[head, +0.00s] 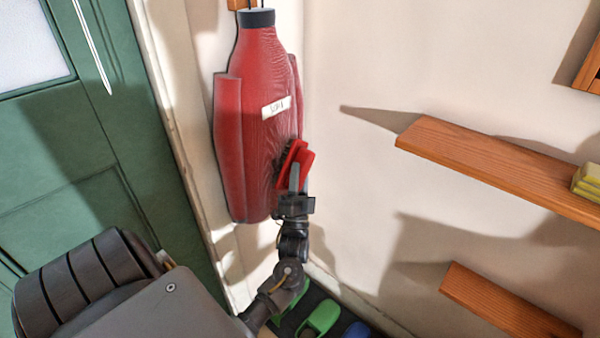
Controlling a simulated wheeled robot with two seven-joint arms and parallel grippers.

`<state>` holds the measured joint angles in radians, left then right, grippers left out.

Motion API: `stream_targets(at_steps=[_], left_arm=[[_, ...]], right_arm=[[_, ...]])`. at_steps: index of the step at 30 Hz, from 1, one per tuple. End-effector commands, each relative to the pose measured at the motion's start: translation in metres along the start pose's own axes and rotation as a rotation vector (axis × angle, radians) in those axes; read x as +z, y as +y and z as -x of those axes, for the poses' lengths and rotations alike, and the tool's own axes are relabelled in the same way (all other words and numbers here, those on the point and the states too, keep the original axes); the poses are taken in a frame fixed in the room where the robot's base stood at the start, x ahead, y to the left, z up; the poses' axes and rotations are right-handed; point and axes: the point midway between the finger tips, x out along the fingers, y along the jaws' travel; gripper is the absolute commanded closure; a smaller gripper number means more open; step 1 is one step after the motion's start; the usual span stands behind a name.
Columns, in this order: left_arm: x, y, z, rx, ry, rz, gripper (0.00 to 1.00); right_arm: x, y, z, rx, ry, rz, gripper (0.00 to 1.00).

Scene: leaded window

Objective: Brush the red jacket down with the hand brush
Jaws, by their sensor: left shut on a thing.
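The red jacket (255,85) hangs upright on the wall at the upper middle of the head view, with a dark collar and a white name label on its chest. The hand brush (301,160) has a red body and dark bristles facing left. My left gripper (296,185) is shut on the brush and holds it at the lower right side of the jacket. The bristles look to be at the jacket's surface, but I cannot tell for sure whether they touch. My right gripper is not in view.
A green door (95,180) stands to the left. A wooden shelf (490,160) with yellow things (588,182) is at the right, and a lower wooden shelf (505,300) is below it. Green footwear (320,315) lies on a dark mat below the jacket.

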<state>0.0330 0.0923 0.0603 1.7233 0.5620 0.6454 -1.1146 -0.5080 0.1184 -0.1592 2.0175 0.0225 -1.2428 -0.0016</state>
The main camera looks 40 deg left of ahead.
Motion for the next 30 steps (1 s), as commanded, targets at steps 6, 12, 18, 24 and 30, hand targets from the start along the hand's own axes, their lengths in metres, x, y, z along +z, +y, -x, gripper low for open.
stream_targets(at_steps=[6, 12, 18, 24, 30], left_arm=[[0.003, 0.007, 0.010, 0.000, 0.000, 0.001, 0.98], [0.004, 0.009, 0.012, 0.000, 0.001, 0.001, 0.98], [0.010, 0.019, 0.025, 0.000, 0.001, 0.001, 0.98], [0.016, 0.029, 0.038, 0.001, 0.000, 0.002, 0.98], [0.016, 0.030, 0.039, 0.000, 0.001, 0.002, 0.98]], right_arm=[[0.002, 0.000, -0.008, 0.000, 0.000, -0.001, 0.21], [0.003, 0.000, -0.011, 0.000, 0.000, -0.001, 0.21], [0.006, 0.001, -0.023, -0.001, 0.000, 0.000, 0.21], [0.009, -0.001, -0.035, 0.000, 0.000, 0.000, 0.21], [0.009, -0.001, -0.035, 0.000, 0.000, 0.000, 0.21]])
